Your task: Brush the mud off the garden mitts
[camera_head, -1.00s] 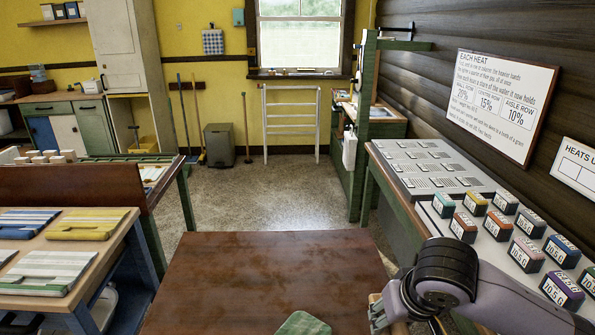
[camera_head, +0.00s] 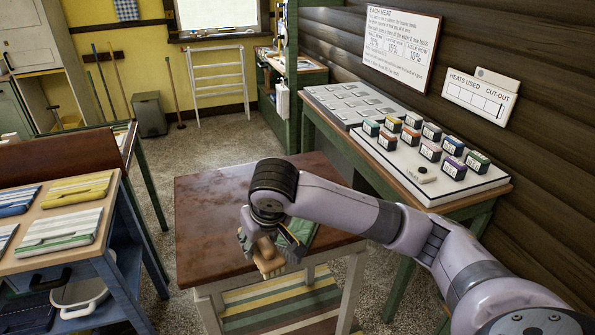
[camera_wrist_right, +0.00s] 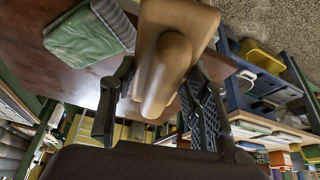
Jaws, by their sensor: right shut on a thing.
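A green garden mitt (camera_head: 302,229) lies on the brown table top, partly hidden behind my right arm in the head view. In the right wrist view the mitt (camera_wrist_right: 82,42) shows as a green piece with a grey ribbed part beside it. I cannot make out its mud or a second mitt clearly. My right gripper (camera_head: 264,246) is shut on a wooden brush (camera_head: 269,264). In the right wrist view the brush's rounded wooden handle (camera_wrist_right: 172,70) sits between the fingers. The brush appears apart from the mitt. My left gripper is out of view.
The brown table (camera_head: 205,225) is bare on its left side. A green bench (camera_head: 345,150) along the right wall holds a tray of coloured labelled blocks (camera_head: 430,150). A blue-framed table (camera_head: 100,250) with folded striped cloths stands at the left.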

